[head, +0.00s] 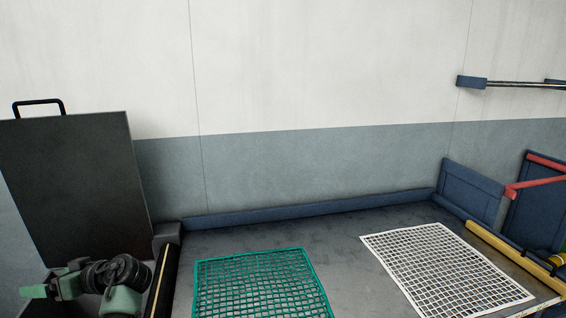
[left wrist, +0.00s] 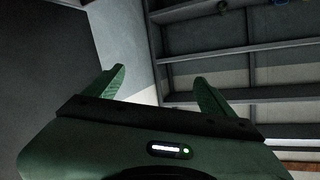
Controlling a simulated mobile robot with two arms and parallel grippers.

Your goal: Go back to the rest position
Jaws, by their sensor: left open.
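My left gripper (head: 36,291) is at the lower left of the head view, pointing left, in front of a dark upright panel and outside the table's left edge. In the left wrist view its two green fingers (left wrist: 160,78) are spread apart with nothing between them. A green net (head: 262,285) lies flat on the dark table (head: 340,262), and a white net (head: 447,268) lies flat to its right. My left gripper is apart from both nets. My right gripper is not in view.
The dark panel (head: 72,185) with a black handle stands behind my left arm. A low blue rail (head: 310,209) runs along the table's back edge. Blue panels (head: 472,192) with red bars and a yellow strip (head: 515,256) border the right. Table between the nets is clear.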

